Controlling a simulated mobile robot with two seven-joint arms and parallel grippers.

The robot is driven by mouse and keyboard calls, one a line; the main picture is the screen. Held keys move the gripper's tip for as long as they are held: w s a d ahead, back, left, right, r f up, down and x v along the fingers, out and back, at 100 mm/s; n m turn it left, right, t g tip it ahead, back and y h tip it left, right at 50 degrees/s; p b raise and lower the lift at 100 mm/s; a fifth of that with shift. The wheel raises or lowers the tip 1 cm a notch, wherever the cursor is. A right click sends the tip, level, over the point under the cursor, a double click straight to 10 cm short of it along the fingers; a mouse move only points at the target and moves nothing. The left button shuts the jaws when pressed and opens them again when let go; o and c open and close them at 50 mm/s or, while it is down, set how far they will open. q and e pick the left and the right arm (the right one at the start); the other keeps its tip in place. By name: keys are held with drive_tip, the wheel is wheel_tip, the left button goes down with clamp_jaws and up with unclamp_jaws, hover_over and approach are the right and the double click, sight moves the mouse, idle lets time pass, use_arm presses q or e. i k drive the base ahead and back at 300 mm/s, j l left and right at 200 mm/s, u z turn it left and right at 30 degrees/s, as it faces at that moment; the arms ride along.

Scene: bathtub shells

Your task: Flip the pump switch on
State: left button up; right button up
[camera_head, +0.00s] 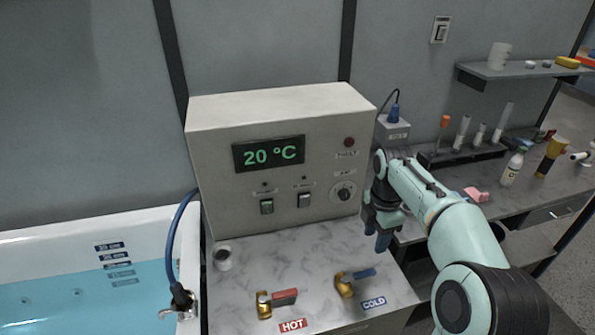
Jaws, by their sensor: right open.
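A white control box (220,140) stands on a marble-topped counter, with a green "20 °C" display (268,154). Two rocker switches sit low on its front: a left switch (266,207) with a greenish face and a right switch (304,200) with a grey face. Their labels are too small to read, so I cannot tell which one is the pump switch, nor its position. My right gripper (383,232) is open and points down, right of the box and apart from both switches. Its fingers partly overlap each other in view. My left gripper is not in view.
A knob (343,192) is on the box's right front. HOT (284,298) and COLD (345,284) taps and a small white cup (222,258) are on the counter. A water-filled bathtub (60,240) is at left; a shelf (520,70) is at right.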

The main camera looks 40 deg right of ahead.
sight(267, 207)
drive_tip(key=k, duration=1)
